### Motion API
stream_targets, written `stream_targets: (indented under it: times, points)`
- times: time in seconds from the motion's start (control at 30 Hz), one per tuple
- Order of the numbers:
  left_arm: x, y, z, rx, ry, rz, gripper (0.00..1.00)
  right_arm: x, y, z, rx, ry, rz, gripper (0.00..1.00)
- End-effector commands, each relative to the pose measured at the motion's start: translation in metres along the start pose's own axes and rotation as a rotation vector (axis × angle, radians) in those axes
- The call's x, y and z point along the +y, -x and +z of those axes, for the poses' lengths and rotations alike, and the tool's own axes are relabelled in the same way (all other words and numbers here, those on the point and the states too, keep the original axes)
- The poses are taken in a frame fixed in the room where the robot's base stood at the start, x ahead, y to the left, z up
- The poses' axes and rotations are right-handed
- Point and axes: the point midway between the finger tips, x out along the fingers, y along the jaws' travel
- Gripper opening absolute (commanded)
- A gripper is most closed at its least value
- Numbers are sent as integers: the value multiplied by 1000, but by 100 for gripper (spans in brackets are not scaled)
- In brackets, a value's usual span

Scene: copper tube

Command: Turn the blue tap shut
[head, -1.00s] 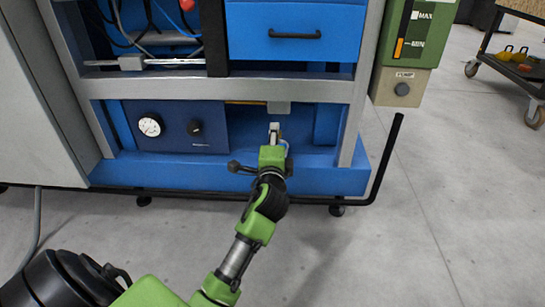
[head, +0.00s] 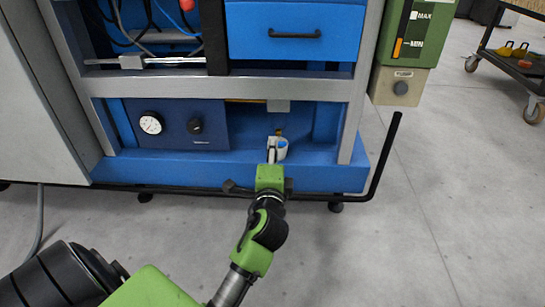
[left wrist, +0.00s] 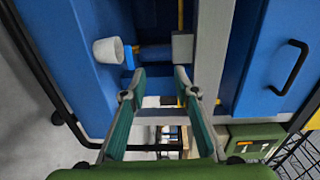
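A small blue piece, which looks like the tap (left wrist: 129,57), shows beside the rim of a white cup (left wrist: 107,50) in the left wrist view. In the head view the cup (head: 281,152) stands on the blue base ledge, with a small blue spot, likely the tap (head: 281,144), at its top. My left gripper (left wrist: 159,74) is open with nothing between its fingers. Its fingertips are apart from the blue piece, to its right in the wrist view. In the head view the left gripper (head: 271,150) overlaps the cup's left side. The right gripper is out of view.
The blue ledge (head: 230,175) and grey frame (head: 205,88) bound the low opening. A panel with a gauge (head: 151,124) and knob is at its left, a drawer (head: 295,45) above. A black rail (head: 384,160) runs along the front. The floor in front is clear.

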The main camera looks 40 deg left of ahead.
Motion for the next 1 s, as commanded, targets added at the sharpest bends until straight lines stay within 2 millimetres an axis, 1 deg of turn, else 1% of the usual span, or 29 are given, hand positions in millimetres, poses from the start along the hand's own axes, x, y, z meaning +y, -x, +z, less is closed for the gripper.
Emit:
stream_targets:
  times: [0.2, 0.4, 0.7, 0.83, 1.0]
  points:
    - [1, 16, 0, 1, 1, 1, 28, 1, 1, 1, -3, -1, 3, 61]
    - [1, 26, 0, 0, 0, 1, 28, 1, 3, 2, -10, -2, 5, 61]
    - [1, 27, 0, 0, 0, 0, 28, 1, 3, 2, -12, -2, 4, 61]
    - [-1, 27, 0, 1, -1, 1, 28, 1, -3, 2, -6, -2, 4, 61]
    - [1, 27, 0, 1, 0, 0, 28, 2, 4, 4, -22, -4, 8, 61]
